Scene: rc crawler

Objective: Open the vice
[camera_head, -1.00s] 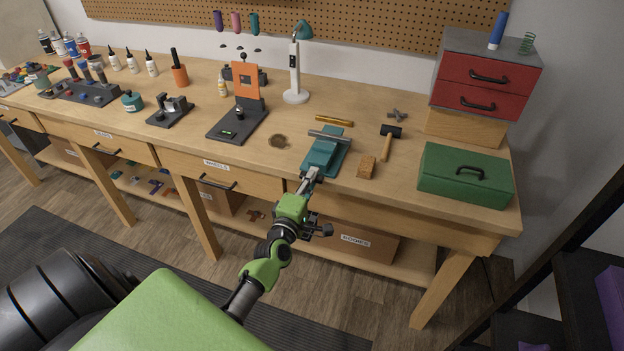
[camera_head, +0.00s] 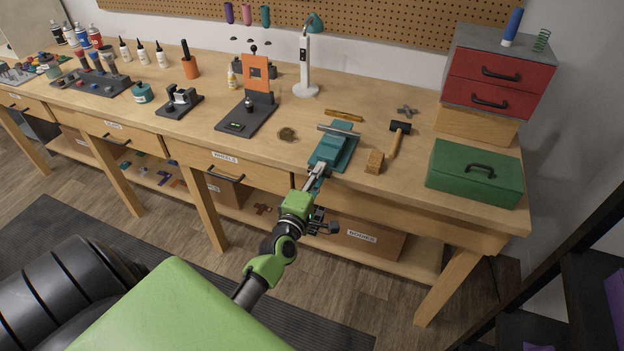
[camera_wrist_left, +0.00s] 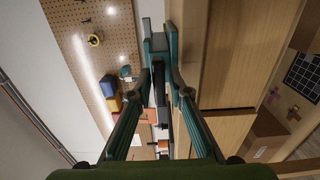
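The teal vice (camera_head: 331,148) sits at the front edge of the workbench, with a pale metal bar (camera_head: 338,130) across its far end. My left gripper (camera_head: 317,178) reaches up to the near end of the vice, at its front. In the left wrist view the vice (camera_wrist_left: 157,45) is straight ahead, past the fingertips (camera_wrist_left: 168,86). The two fingers slant in close together with a dark narrow part between them. I cannot tell whether they grip it or only stand around it. My right gripper is out of view.
A dark stand with an orange plate (camera_head: 256,75) is to the left. The wheels drawer (camera_head: 225,165) is below the bench top.

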